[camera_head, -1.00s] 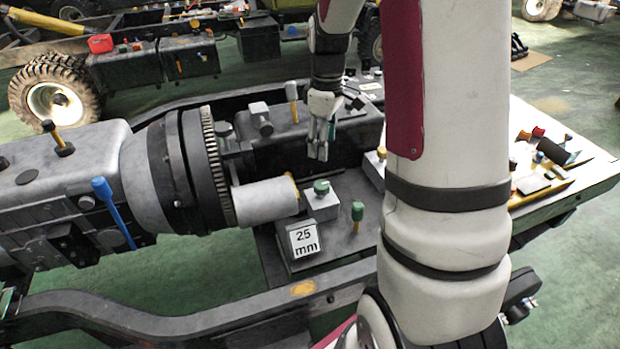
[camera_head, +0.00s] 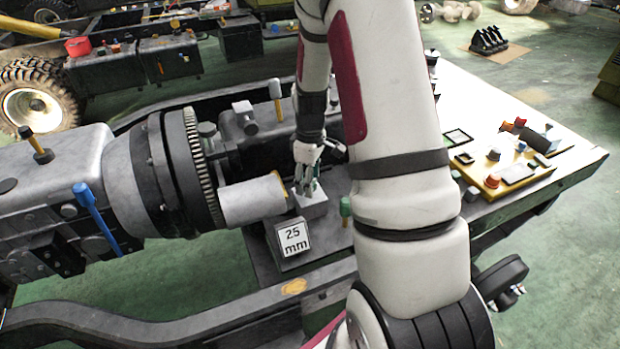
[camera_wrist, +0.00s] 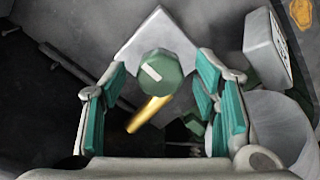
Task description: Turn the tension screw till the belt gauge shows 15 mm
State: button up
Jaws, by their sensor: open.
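The tension screw's green knob (camera_wrist: 161,73), with a white mark on top, shows between my open fingers in the wrist view. A light grey block (camera_wrist: 150,34) lies behind it. In the head view my gripper (camera_head: 307,183) is just over this block (camera_head: 312,206) and hides most of the knob. My gripper (camera_wrist: 161,92) is open, with gaps between its teal pads and the knob; I cannot tell how far down the fingers reach. The belt gauge (camera_head: 293,238) reads 25 mm in the head view. It also shows at the upper right in the wrist view (camera_wrist: 268,45).
A pale roller (camera_head: 252,200) is left of the block. A green-topped peg (camera_head: 345,207) stands right of the gauge. A blue-handled tool (camera_head: 95,215) stands on the housing at left. A yellow tray (camera_head: 525,178) with small parts lies on the bench at right.

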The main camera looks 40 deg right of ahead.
jog(key=c, duration=1.2)
jog(key=shift+o, duration=0.2)
jog(key=shift+m, duration=0.4)
jog(key=m, duration=0.3)
jog(key=shift+m, duration=0.4)
jog(key=m, duration=0.3)
jog(key=shift+a+m, duration=0.1)
jog(key=shift+m, duration=0.2)
jog(key=m, duration=0.4)
jog(key=shift+a+b, duration=0.1)
jog(key=shift+b, duration=0.25)
jog(key=shift+m, duration=1.7)
